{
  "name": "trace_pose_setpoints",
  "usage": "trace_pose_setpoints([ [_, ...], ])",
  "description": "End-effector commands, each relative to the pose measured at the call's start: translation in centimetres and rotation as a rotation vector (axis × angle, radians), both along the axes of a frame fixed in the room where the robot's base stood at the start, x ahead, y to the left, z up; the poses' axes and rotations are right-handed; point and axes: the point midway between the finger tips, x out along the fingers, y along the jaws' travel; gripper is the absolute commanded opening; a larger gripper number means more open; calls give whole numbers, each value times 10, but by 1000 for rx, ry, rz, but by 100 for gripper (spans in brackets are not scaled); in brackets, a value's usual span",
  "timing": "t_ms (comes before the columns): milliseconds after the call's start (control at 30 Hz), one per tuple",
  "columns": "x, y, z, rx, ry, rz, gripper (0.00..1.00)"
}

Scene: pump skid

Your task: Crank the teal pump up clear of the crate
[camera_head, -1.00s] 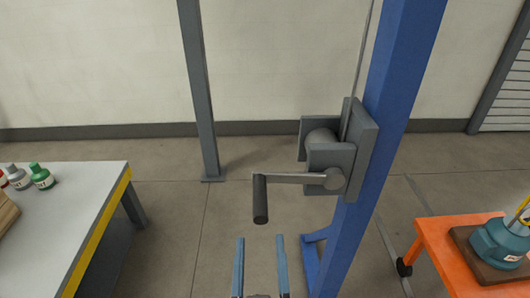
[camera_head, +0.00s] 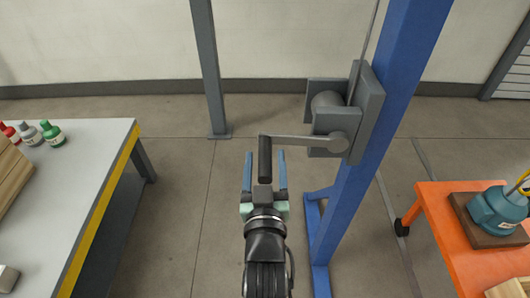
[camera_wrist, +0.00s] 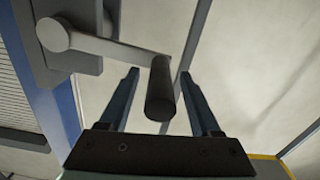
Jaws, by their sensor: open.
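The winch (camera_head: 335,115) is a grey box on the blue post (camera_head: 372,140). Its crank arm (camera_head: 300,140) points left and ends in a dark upright handle (camera_head: 265,158). My gripper (camera_head: 265,157) is open, with one blue finger on each side of the handle in the head view. In the wrist view the handle (camera_wrist: 161,88) also shows between the two fingers (camera_wrist: 160,85), with a gap on both sides. The teal pump (camera_head: 497,212) sits on a brown pad on the orange cart at the right. A yellow loop shows at its top. I cannot make out a crate around it.
The orange cart (camera_head: 455,235) stands right of the post. A grey bench (camera_head: 85,150) with a yellow edge is at the left, holding several small bottles and a wooden box. A grey column (camera_head: 208,70) stands behind. Floor between bench and post is clear.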

Motion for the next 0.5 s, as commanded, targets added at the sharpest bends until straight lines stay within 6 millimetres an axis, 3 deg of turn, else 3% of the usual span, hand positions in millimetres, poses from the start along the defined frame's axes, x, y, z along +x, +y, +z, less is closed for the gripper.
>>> trace_pose_setpoints([
  [200, 16, 0, 0, 0, 0, 1, 64],
  [500, 18, 0, 0, 0, 0, 1, 64],
])
